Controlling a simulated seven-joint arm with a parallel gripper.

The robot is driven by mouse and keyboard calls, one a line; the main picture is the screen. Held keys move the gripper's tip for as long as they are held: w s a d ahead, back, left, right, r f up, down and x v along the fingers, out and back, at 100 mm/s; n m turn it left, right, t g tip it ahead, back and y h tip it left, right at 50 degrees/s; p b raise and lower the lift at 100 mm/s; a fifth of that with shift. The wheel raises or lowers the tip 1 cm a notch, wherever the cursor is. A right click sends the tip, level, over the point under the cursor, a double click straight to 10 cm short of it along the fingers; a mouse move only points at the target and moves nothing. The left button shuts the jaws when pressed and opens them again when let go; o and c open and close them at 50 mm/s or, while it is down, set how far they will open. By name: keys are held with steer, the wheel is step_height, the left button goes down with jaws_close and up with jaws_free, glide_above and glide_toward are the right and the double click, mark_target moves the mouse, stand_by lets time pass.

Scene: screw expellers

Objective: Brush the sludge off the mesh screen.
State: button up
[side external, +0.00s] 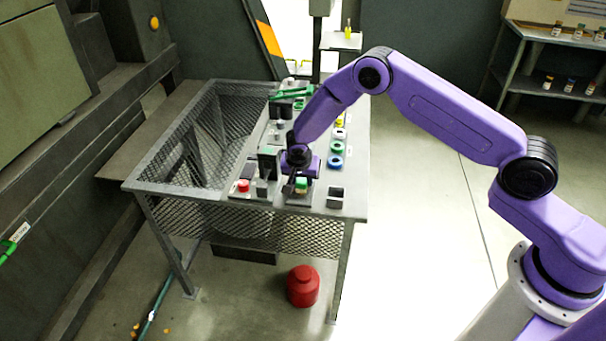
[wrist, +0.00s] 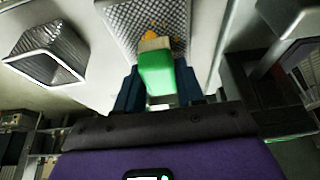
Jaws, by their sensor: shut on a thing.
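My gripper (wrist: 156,92) is shut on a brush with a green handle (wrist: 156,75) and a pale head. In the wrist view the brush head is over a grey mesh screen (wrist: 122,18), and a bit of orange sludge (wrist: 150,33) shows just beyond it. I cannot tell whether the bristles touch the mesh. In the side view my gripper (side external: 297,183) is low over the front part of the table, with green showing beside the fingers. The mesh screen is mostly hidden there by the gripper.
A small open mesh-lined box (wrist: 45,62) stands left of the screen in the wrist view. A red canister (side external: 303,288) stands on the floor.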

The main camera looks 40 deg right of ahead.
steer(key=shift+s+a, duration=1.4)
steer(key=shift+a, duration=0.05)
steer(key=shift+s+a+f, duration=0.25)
steer(key=shift+s+a, duration=0.3)
steer(key=shift+s, duration=0.1)
steer(key=shift+w+r, duration=0.1)
steer(key=shift+r, duration=3.05)
step_height(320, 180, up, 3)
glide_above(300, 198)
steer(key=shift+s+a+f, duration=0.1)
steer(key=shift+a+f, duration=0.05)
steer(key=shift+f, duration=0.95)
steer(key=shift+s+a+f, duration=0.15)
steer(key=shift+f, duration=1)
steer(key=shift+s+a+f, duration=0.1)
steer(key=shift+a+f, duration=0.05)
steer(key=shift+f, duration=0.95)
